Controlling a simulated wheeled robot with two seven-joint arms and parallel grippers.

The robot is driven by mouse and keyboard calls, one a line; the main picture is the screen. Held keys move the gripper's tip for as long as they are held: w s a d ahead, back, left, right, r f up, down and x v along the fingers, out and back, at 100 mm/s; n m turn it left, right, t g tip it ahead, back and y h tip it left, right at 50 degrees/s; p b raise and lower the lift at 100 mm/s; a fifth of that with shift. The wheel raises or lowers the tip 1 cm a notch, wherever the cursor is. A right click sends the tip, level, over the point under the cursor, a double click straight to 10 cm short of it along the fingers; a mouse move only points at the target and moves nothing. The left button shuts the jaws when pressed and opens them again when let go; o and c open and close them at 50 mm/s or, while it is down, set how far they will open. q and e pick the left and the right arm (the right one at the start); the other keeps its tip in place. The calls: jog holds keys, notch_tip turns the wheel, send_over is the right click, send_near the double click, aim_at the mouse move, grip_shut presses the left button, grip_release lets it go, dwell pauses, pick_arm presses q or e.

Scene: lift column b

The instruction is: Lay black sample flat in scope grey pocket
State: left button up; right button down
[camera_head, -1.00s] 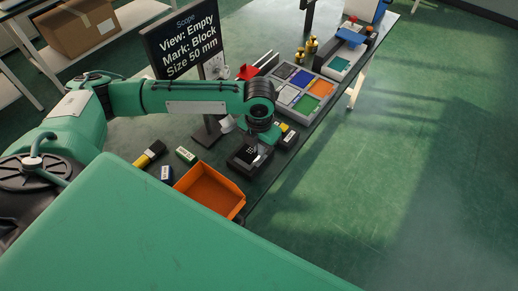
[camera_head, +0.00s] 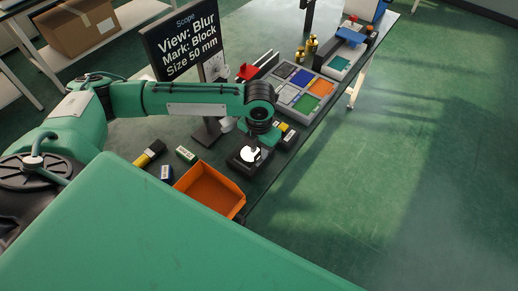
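A scope display (camera_head: 187,43) stands behind my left arm and reads "View: Blur, Mark: Block, Size 50 mm". My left gripper (camera_head: 256,145) points down over a black block-shaped stage (camera_head: 243,162) at the table's front edge. A white round patch (camera_head: 251,155) shows on the stage, just below the gripper. The fingers are too small and dark to tell whether they are open or shut. I cannot make out the black sample or the grey pocket apart from the stage and gripper. My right gripper is not in view.
An orange bin (camera_head: 208,190) stands left of the stage, near the edge. Small labelled blocks lie near it, including a green one (camera_head: 186,154) and a black-yellow one (camera_head: 150,152). A grey tray (camera_head: 319,106) with coloured compartments lies beyond. Brass weights (camera_head: 311,46) stand behind it.

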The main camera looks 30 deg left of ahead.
aim_at(259, 152)
pick_arm(q)
notch_tip(259, 152, up, 12)
jog(key=shift+f, duration=0.25)
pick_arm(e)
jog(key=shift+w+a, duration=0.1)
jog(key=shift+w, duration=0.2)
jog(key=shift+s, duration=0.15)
pick_arm(q)
jog(key=shift+d, duration=0.1)
